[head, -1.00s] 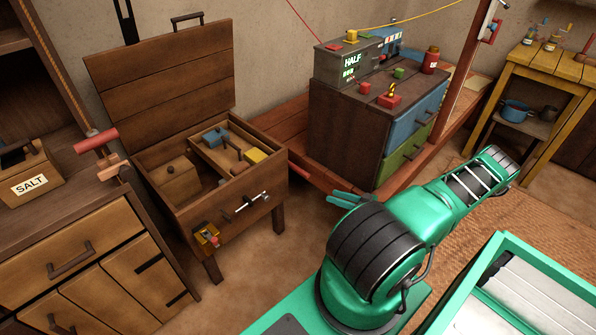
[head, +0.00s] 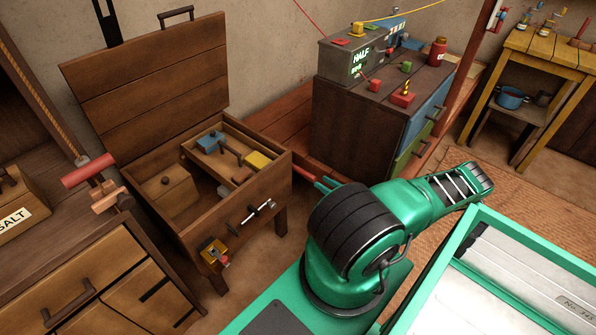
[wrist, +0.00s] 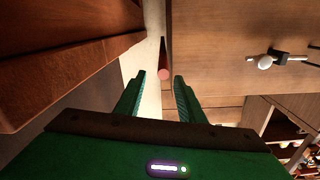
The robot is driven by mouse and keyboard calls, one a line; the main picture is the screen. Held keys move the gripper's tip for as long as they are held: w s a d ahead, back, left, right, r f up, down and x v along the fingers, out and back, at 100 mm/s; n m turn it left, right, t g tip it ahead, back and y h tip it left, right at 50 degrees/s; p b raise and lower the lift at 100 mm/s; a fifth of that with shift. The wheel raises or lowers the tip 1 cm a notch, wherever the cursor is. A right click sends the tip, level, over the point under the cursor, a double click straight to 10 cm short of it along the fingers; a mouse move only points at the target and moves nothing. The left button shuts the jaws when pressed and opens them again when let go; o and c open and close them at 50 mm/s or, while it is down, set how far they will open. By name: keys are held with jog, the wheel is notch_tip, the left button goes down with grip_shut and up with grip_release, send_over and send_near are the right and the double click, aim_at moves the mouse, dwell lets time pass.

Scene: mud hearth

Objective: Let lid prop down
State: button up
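A brown wooden chest (head: 262,192) stands with its lid (head: 150,85) raised, leaning back toward the wall. A short rod with a red end (head: 303,171) sticks out at the chest's right side. In the wrist view the rod shows dark with a round pinkish-red tip (wrist: 163,74), beside a wooden face of the chest (wrist: 220,45). I cannot tell how the rod joins the lid. My gripper (head: 324,184) is open, its green fingers also showing in the wrist view (wrist: 159,82). The tip appears between and beyond the fingertips, with no contact visible.
The chest holds a tray with a blue block (head: 211,141) and a yellow block (head: 258,161). A silver latch (head: 258,216) is on its front. A cabinet with blue and green drawers (head: 424,108) stands to the right, a wooden counter (head: 95,255) to the left.

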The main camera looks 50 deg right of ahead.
aim_at(304, 171)
jog(key=w, duration=0.7)
jog(key=w+a, duration=0.1)
jog(key=w, duration=0.2)
jog(key=shift+w+a, duration=0.1)
jog(key=shift+w, duration=0.3)
grip_shut()
jog(key=shift+s, duration=0.1)
